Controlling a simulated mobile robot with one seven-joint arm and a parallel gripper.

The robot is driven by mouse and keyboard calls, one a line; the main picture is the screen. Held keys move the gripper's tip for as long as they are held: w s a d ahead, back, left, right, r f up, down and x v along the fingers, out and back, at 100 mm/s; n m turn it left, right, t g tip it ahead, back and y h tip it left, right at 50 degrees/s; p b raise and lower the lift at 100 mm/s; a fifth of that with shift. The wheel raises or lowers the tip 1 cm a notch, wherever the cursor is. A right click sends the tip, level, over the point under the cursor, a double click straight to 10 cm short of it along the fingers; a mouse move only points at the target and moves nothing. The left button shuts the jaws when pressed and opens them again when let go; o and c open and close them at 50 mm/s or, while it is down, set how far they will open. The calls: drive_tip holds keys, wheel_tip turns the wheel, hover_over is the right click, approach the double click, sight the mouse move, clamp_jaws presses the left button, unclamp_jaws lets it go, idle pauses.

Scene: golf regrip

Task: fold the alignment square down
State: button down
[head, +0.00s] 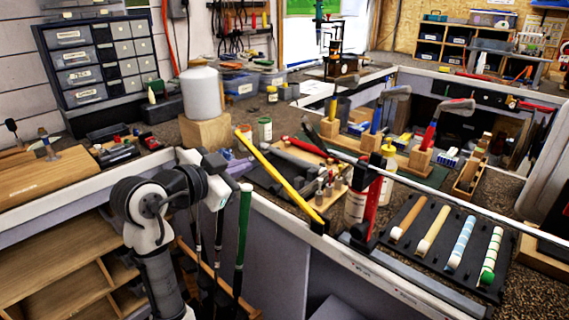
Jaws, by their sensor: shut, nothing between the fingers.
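A long yellow bar (279,176), which I take to be the alignment square, slants from a black foot at the bench's front edge up and to the left. Its hinge is too small to make out. My gripper (222,180) is shut and empty, to the left of the yellow bar and apart from it in the picture. Its fingertips are hard to make out against the dark tools behind. A red and black clamp (370,203) stands right of the bar's foot, with a long silver shaft (440,190) passing by its top.
A black tray (428,258) with several grips lies at the right. Clubs, one with a green grip (243,225), stand in front of the bench close to my gripper. A white cylinder on a wooden block (205,133) stands behind. Club heads on wooden blocks (420,158) crowd the back right.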

drive_tip(key=p, duration=0.4)
hover_over(265, 167)
drive_tip(key=s+d, duration=0.2)
drive_tip(key=s, duration=0.2)
drive_tip(key=f, duration=0.2)
drive_tip(key=shift+w+a+f+m, duration=0.15)
drive_tip(key=shift+a+f, duration=0.25)
drive_tip(key=shift+f, duration=0.15)
drive_tip(key=shift+w+a+f+m, duration=0.1)
drive_tip(key=shift+a+f+m, duration=0.05)
drive_tip(key=shift+a+f, duration=0.3)
drive_tip(key=shift+w+a+f+p, duration=0.1)
drive_tip(key=shift+f+p, duration=0.05)
drive_tip(key=shift+f, duration=0.2)
drive_tip(key=shift+w+a+f+p, duration=0.1)
drive_tip(key=shift+f+p, duration=0.05)
drive_tip(key=shift+f, duration=0.2)
drive_tip(key=f+n+b, duration=0.1)
drive_tip(key=w+a+f+n+g, duration=0.1)
drive_tip(key=f, duration=0.1)
drive_tip(key=shift+w+a+f+b, duration=0.15)
drive_tip(key=shift+w+f+b, duration=0.05)
drive_tip(key=shift+b, duration=0.2)
drive_tip(key=shift+r, duration=0.1)
